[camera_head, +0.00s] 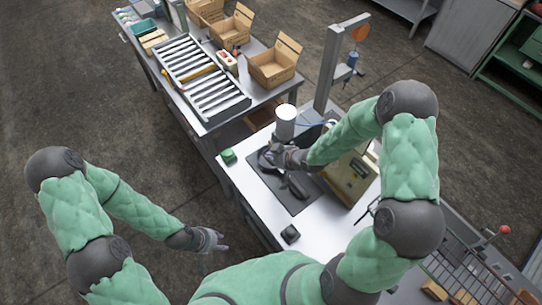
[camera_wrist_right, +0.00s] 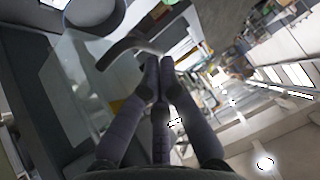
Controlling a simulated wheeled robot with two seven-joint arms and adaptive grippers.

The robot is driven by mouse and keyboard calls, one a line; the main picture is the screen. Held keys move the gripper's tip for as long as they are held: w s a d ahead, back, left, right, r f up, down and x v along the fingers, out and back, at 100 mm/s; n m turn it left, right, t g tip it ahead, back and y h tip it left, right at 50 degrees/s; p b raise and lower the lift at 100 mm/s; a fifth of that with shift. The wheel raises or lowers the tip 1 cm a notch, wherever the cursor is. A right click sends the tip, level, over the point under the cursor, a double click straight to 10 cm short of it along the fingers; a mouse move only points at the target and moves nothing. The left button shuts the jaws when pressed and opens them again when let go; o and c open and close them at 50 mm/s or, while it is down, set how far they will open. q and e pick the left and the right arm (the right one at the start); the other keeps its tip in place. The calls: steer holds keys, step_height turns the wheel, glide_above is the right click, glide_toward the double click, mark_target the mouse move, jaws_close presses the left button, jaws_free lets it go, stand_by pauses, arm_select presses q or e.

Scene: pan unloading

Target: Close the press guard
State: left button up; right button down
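The press (camera_head: 285,122) has a white cylinder on top and stands on the white table over a dark mat. A see-through panel, which looks like the press guard (camera_wrist_right: 88,88), shows in the right wrist view with a dark curved handle (camera_wrist_right: 125,47). My right gripper (camera_head: 268,158) is at the press front in the head view. In the wrist view its fingertips (camera_wrist_right: 160,64) are together beside the handle's end; whether they touch it I cannot tell. The guard is hard to make out in the head view. My left gripper (camera_head: 222,242) is open and empty, off the table's left side.
A green button box (camera_head: 228,156) sits at the table's left edge, and a small black item (camera_head: 290,233) near the front. A beige control box (camera_head: 350,179) stands right of the mat.

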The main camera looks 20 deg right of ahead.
arm_select(q)
step_height(320, 180, down, 10)
steer(key=b, duration=0.9)
steer(key=shift+r+b, duration=0.15)
steer(key=shift+b, duration=0.25)
arm_select(e)
step_height(320, 180, down, 11)
steer(key=shift+s, duration=0.15)
